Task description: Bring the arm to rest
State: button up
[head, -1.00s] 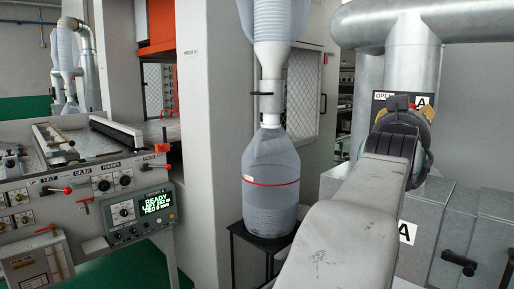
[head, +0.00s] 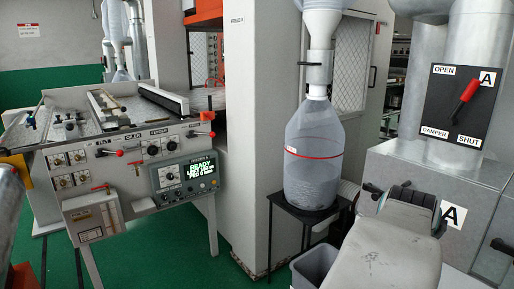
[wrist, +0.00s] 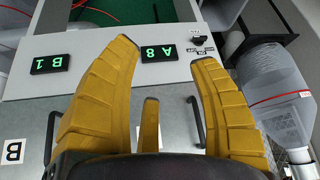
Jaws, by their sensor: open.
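My arm (head: 385,255) shows at the lower right of the head view, reaching forward and low, with its dark wrist joint at the far end. My fingers are hidden there. In the wrist view my gripper (wrist: 165,52) has its yellow fingers spread apart with nothing between them. Beyond them lies a grey cabinet front with a pale top strip.
A clear collecting bag (head: 313,160) stands on a black stand (head: 308,214) left of my arm. A grey bin (head: 313,268) is below it. A damper plate with a red lever (head: 465,97) is at the upper right. The feeder machine (head: 140,165) is at left, with green floor beneath.

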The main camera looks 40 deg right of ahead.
jog(key=w+a+f+n+y+p, duration=0.1)
jog(key=w+a+f+n+y, duration=0.15)
jog(key=a, duration=0.55)
jog(key=w+a+f+n+y+p, duration=0.1)
jog(key=w+a+f+n+y, duration=0.15)
jog(key=a, duration=0.65)
jog(key=w+a+r+n+p, duration=0.1)
jog(key=a+n+p, duration=0.1)
jog(key=a+n, duration=0.2)
jog(key=w+a+r+n+t+y+p, duration=0.1)
jog(key=w+a+r+n+p, duration=0.1)
jog(key=a+n, duration=0.3)
jog(key=shift+a+n+t, duration=0.3)
jog(key=shift+a, duration=2)
jog(key=shift+w, duration=0.1)
